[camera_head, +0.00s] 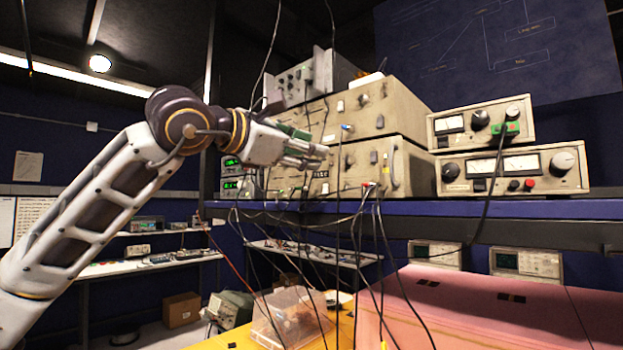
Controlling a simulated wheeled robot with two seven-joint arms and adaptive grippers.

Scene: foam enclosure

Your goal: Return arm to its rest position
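My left arm (95,205) comes in from the lower left and reaches up to the middle of the view. My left gripper (318,156) is at its end, pointing right, in front of the stacked beige instruments (370,110) on the shelf. Its fingers look close together, with nothing clearly held between them. I cannot tell whether they are shut, or whether they touch the instrument front. My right arm and gripper are not in view.
A blue shelf edge (480,209) runs below the instruments, and black cables (382,260) hang down from it. Below are a yellow table (230,338), a clear plastic box (288,318) and pink foam (490,300). Two meter units (515,170) stand at the right.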

